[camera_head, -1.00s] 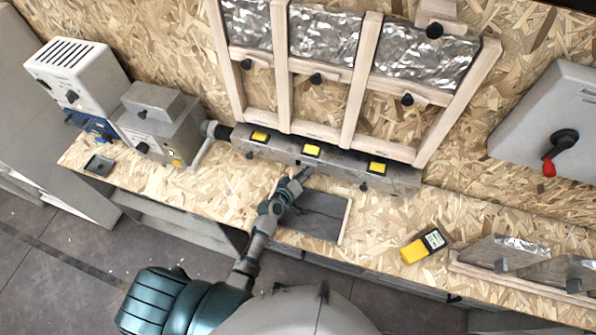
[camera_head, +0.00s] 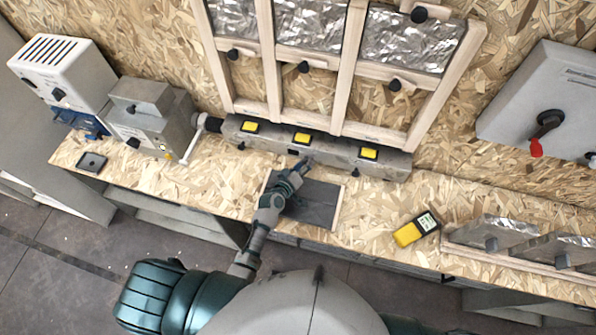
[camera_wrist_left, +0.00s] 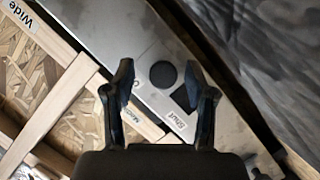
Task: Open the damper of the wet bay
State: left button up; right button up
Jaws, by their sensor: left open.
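A long grey metal duct (camera_head: 335,150) runs along the back of the bench, under a wooden frame of three bays. Its front carries small dark knobs, one near each yellow panel, such as the left knob (camera_head: 241,146) and the right knob (camera_head: 362,165). My left gripper (camera_head: 307,162) is at the duct's front near the middle section. In the left wrist view its open fingers (camera_wrist_left: 162,95) stand either side of a dark round spot (camera_wrist_left: 163,74) and a dark square piece (camera_wrist_left: 185,97), beside a label reading "shut". Which bay is the wet one cannot be read. My right gripper is out of view.
A dark flat panel (camera_head: 310,203) lies below my left gripper. A yellow meter (camera_head: 415,230) lies to its right, near a rack of foil-faced panels (camera_head: 490,235). Grey boxes (camera_head: 150,125) stand at the left. A red-handled switch box (camera_head: 550,110) is at the right.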

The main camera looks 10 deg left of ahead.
pick_arm(q)
jog(key=v, duration=1.1)
jog(key=shift+s+a+f, duration=0.1)
jog(key=shift+s, duration=0.05)
jog(key=s+m+g, duration=0.1)
jog(key=s, duration=0.2)
jog(key=s+f+m+g, duration=0.1)
jog(key=s+m+g, duration=0.1)
jog(key=s+f+m+g, duration=0.1)
jog(key=s+m+g, duration=0.1)
jog(key=s, duration=0.1)
jog(key=shift+s+d+f, duration=0.1)
jog(key=shift+s+d, duration=0.15)
jog(key=shift+s, duration=0.05)
jog(key=s+a+m+g+y, duration=0.35)
jog(key=s+a+g, duration=0.3)
jog(key=s, duration=0.65)
notch_tip(320, 180, down, 26)
jog(key=s, duration=0.2)
jog(key=s+a+f, duration=0.2)
jog(key=s+f, duration=0.6)
jog(key=s+a+f+g+y+b, duration=0.1)
jog(key=s+f, duration=0.8)
jog(key=shift+s+a, duration=0.3)
jog(key=shift+a, duration=0.1)
